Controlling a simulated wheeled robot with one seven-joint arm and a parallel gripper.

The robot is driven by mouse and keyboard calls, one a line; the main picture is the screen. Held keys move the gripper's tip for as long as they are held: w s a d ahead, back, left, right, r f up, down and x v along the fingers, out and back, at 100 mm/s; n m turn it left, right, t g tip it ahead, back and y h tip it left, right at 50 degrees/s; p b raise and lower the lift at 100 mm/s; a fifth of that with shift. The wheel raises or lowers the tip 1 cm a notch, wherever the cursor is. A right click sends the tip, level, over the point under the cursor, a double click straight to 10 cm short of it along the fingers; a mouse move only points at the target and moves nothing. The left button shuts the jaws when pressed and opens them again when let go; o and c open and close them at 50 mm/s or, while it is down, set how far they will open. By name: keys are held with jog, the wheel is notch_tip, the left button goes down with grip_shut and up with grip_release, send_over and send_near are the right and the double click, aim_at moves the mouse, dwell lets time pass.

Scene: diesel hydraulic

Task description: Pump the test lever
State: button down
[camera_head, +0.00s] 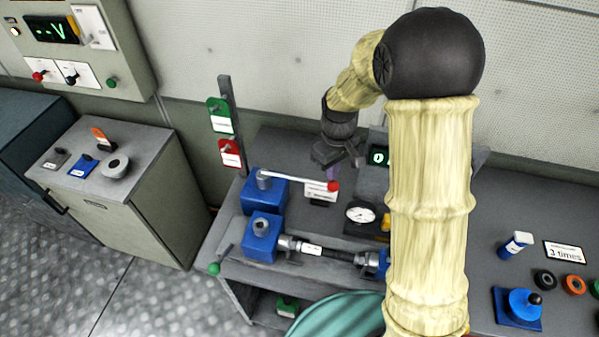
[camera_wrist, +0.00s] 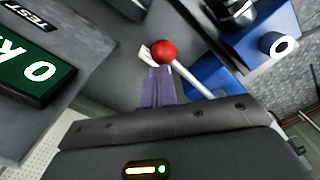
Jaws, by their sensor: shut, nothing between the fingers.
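The test lever (camera_head: 295,179) is a pale metal rod with a red ball (camera_head: 333,186) at its free end. It lies nearly level from a blue pump block (camera_head: 262,191) on the grey bench, reaching to the right. My gripper (camera_head: 333,173) points down just above the red ball, its fingers shut and empty. In the wrist view the purple fingertips (camera_wrist: 158,72) are right by the red ball (camera_wrist: 163,50), with the rod (camera_wrist: 192,82) running off to the lower right. I cannot tell whether they touch the ball.
A second blue block (camera_head: 262,238) with a hose coupling (camera_head: 325,252) sits in front. A round gauge (camera_head: 361,214) and a green-lit display (camera_head: 378,158) stand right of the lever; the display also shows in the wrist view (camera_wrist: 35,72). My arm hides the bench's middle.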

jog(key=shift+f+b, duration=1.4)
jog(key=shift+f, duration=0.8)
dwell(0.5)
jog(key=shift+r, duration=0.1)
notch_tip(320, 180, up, 10)
jog(key=p, duration=0.8)
jog(key=shift+w, duration=0.1)
dwell(0.3)
jog(key=shift+s+f, duration=0.2)
jog(key=shift+f, duration=0.1)
jog(key=shift+f+b, duration=3.3)
jog(key=shift+f, duration=1.5)
notch_tip(320, 180, up, 10)
jog(key=p, duration=0.8)
jog(key=shift+r, duration=0.2)
